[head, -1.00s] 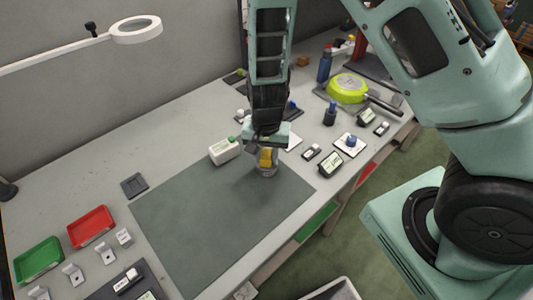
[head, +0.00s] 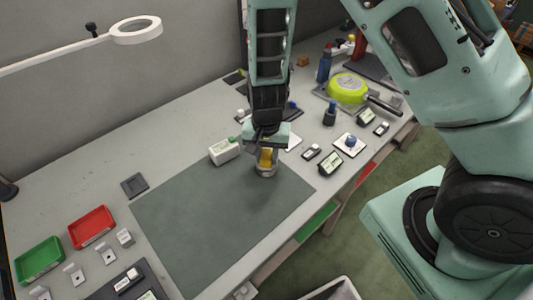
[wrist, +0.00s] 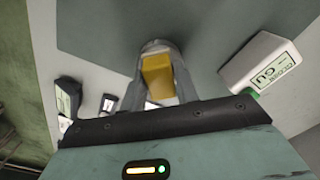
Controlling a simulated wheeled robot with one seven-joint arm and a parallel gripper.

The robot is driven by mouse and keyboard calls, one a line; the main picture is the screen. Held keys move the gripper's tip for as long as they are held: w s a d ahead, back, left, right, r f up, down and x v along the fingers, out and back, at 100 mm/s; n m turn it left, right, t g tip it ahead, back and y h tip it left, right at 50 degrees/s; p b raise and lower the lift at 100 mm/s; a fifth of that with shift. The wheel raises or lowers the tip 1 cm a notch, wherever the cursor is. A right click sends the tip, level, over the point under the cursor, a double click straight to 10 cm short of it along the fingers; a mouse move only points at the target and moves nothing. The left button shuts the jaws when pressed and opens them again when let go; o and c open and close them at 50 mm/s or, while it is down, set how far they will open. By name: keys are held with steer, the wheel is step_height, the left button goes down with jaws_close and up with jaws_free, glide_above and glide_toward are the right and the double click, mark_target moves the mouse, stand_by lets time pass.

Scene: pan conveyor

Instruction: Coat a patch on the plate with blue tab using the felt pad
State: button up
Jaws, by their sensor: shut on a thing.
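My gripper (head: 265,152) is shut on the felt pad, a yellow block with a round grey base (head: 266,170). It is upright, low over the far right part of the dark green mat (head: 205,220); I cannot tell whether its base touches the mat. In the wrist view the yellow block (wrist: 158,78) sits between both fingers. A white square plate with a blue piece on it (head: 350,149) lies right of the mat. Small metal pieces (head: 73,276) stand at the lower left. I cannot make out a blue tab on them.
Red (head: 91,227) and green (head: 39,260) trays sit at the left. Most of the mat is bare.

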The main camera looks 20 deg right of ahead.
mark_target(267, 154)
steer(key=shift+r+p, duration=3.25)
steer(key=shift+r, duration=0.25)
